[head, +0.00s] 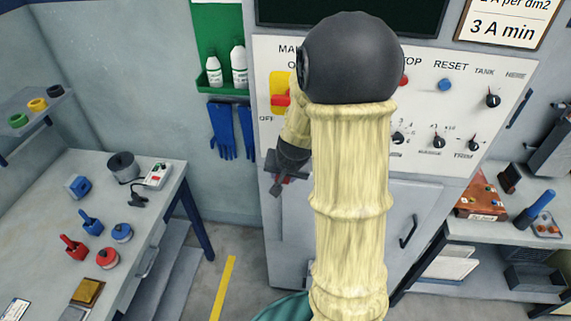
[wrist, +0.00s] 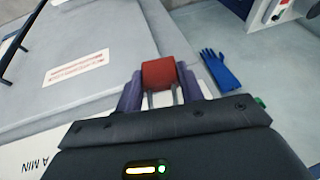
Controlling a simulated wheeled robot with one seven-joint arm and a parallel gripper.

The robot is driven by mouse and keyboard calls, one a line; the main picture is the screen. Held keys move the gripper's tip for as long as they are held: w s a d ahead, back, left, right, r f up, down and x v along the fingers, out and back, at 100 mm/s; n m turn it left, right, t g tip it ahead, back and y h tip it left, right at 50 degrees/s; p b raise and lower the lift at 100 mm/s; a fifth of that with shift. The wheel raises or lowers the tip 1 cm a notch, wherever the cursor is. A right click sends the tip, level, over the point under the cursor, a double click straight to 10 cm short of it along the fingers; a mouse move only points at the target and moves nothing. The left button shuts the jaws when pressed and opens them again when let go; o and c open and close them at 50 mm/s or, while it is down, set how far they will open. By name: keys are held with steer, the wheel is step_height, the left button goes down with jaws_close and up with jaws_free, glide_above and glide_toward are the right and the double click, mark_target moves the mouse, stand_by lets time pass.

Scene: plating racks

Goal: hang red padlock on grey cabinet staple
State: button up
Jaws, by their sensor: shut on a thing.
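My gripper (head: 277,183) is in front of the grey cabinet (head: 345,195), low and left of my arm in the head view. It is shut on the red padlock (wrist: 160,72), whose red body sits between the two fingertips in the wrist view. Pale bars, perhaps its shackle, show between the fingers below the red body; I cannot tell for sure. In the head view only a little red shows at the gripper. I cannot make out the cabinet staple in either view; my arm covers much of the cabinet front.
Blue gloves (head: 232,130) hang left of the cabinet. A shelf (head: 500,236) with a brown box stands on the right. Floor (head: 245,260) shows between bench and cabinet.

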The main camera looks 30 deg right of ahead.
steer(key=shift+m, duration=0.3)
steer(key=v, duration=0.4)
steer(key=shift+w+r, duration=0.1)
steer(key=shift+r, duration=0.1)
steer(key=shift+w, duration=0.1)
steer(key=w+d+f, duration=0.2)
steer(key=w+d, duration=0.3)
steer(key=w, duration=0.3)
steer(key=shift+d, duration=0.25)
stand_by(1.0)
stand_by(0.5)
steer(key=o, duration=1.1)
steer(key=shift+r, duration=0.1)
